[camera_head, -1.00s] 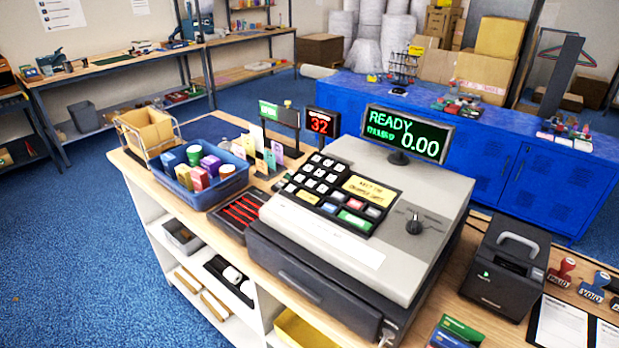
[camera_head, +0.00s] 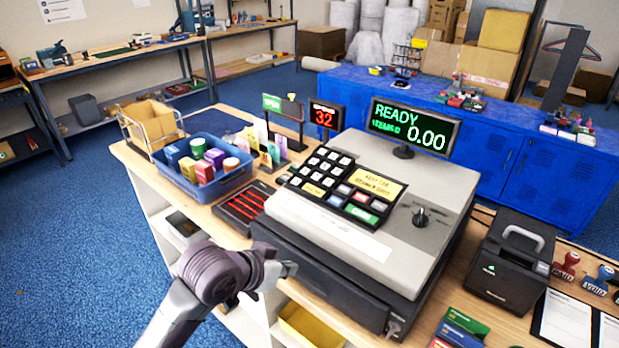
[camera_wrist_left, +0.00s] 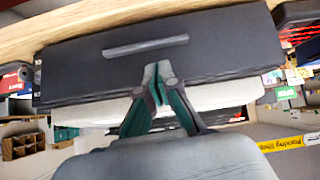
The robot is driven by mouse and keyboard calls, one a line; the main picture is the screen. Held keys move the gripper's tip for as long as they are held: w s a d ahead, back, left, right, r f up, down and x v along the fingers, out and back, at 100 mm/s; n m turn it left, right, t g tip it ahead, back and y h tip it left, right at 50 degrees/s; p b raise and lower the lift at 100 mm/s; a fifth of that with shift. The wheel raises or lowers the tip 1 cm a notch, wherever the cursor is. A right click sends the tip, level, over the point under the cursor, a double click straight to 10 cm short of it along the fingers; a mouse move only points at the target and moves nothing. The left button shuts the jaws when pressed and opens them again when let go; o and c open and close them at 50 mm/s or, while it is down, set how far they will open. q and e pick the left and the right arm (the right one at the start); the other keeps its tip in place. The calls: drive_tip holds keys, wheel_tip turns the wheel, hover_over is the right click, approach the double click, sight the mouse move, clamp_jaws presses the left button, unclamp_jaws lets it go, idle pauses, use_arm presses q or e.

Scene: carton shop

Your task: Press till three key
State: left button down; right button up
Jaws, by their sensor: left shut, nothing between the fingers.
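The grey till (camera_head: 365,215) stands on the wooden counter. Its black keypad (camera_head: 335,184) has several white keys at the left and coloured keys at the right; the key legends are too small to read. The till display (camera_head: 411,130) reads READY and 0.00. My left gripper (camera_head: 290,268) is at the front of the till, by the black cash drawer (camera_head: 320,280), below and apart from the keypad. In the left wrist view the left gripper (camera_wrist_left: 157,70) is shut and empty, its tips before the drawer front (camera_wrist_left: 90,62). My right gripper is not in view.
A blue tray of small boxes (camera_head: 228,186) and a black slotted tray (camera_head: 237,210) stand left of the till. A black card printer (camera_head: 508,262) stands at the right. A red 32 sign (camera_head: 325,115) stands behind the keypad. The air above the keypad is clear.

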use_arm(q)
drive_tip(key=w+r, duration=0.5)
drive_tip(key=r, duration=0.4)
drive_tip(key=w+d+r+m+t+h, duration=0.1)
drive_tip(key=w+r, duration=0.5)
drive_tip(key=r, duration=0.3)
drive_tip(key=shift+w+r, duration=0.15)
drive_tip(key=shift+r, duration=0.05)
drive_tip(key=p, duration=0.3)
hover_over(331, 179)
drive_tip(key=s+a, duration=0.2)
drive_tip(key=s, duration=0.1)
wheel_tip(331, 179, down, 6)
drive_tip(key=shift+a+r, duration=0.1)
drive_tip(key=shift+r, duration=0.1)
wheel_tip(331, 179, down, 2)
drive_tip(key=shift+w+f+p, duration=0.1)
drive_tip(key=shift+f+p, duration=0.1)
drive_tip(key=shift+p, duration=0.45)
drive_tip(key=shift+f, duration=0.7)
drive_tip(key=shift+w, duration=0.1)
